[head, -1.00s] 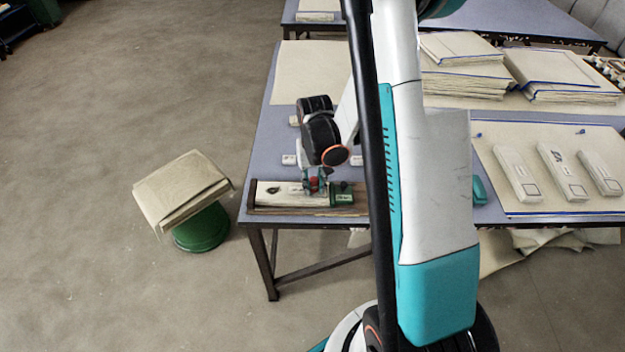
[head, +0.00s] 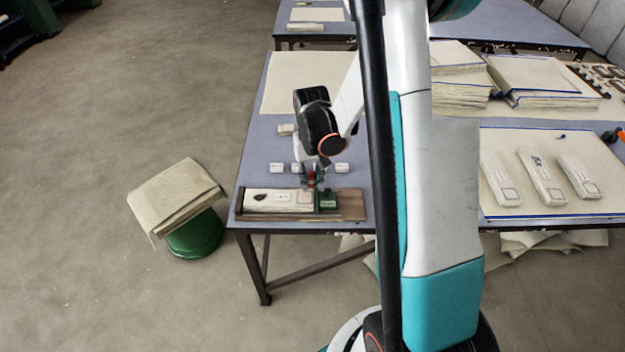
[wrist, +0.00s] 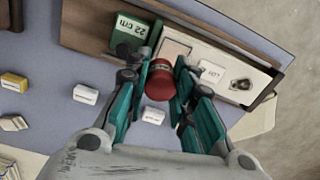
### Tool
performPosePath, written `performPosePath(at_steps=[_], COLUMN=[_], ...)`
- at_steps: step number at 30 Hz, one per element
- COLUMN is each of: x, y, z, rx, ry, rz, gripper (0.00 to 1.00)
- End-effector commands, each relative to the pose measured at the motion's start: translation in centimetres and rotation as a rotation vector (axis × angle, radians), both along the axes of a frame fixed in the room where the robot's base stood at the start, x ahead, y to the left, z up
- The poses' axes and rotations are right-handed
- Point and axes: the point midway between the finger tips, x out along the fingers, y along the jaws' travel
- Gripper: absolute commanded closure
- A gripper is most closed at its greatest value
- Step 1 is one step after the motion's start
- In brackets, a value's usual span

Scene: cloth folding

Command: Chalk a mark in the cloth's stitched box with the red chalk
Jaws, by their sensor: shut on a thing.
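My gripper (wrist: 160,95) is shut on the red chalk (wrist: 161,80), a short, stubby red piece between the teal fingers. In the head view my gripper (head: 311,178) is just behind the folded cloth (head: 262,197), by its right part. In the wrist view the pale cloth (wrist: 213,58) lies on a wooden board, with a LOT label and a dark oval mark. Its stitched box (wrist: 176,49) is a thin outline beside the green 22 cm block (wrist: 130,33). The chalk appears just short of the box; its height above the cloth is unclear.
The wooden board (head: 350,205) lies at the table's front edge. Small white blocks (head: 277,168) stand behind it. Several long cloth bundles (head: 540,178) lie on a mat at right. A green stool (head: 195,236) with cloths stands left of the table.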

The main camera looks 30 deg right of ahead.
Motion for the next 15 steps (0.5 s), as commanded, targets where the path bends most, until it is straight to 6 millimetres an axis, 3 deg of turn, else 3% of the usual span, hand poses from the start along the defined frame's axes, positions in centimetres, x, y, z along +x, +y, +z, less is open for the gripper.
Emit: performPosePath(at_steps=[6, 15], x=[0.4, 0.5], y=[0.0, 0.0], z=[2.0, 2.1], rx=[0.0, 0.0], ry=[0.0, 0.0], rz=[0.002, 0.002], gripper=[0.96, 0.96])
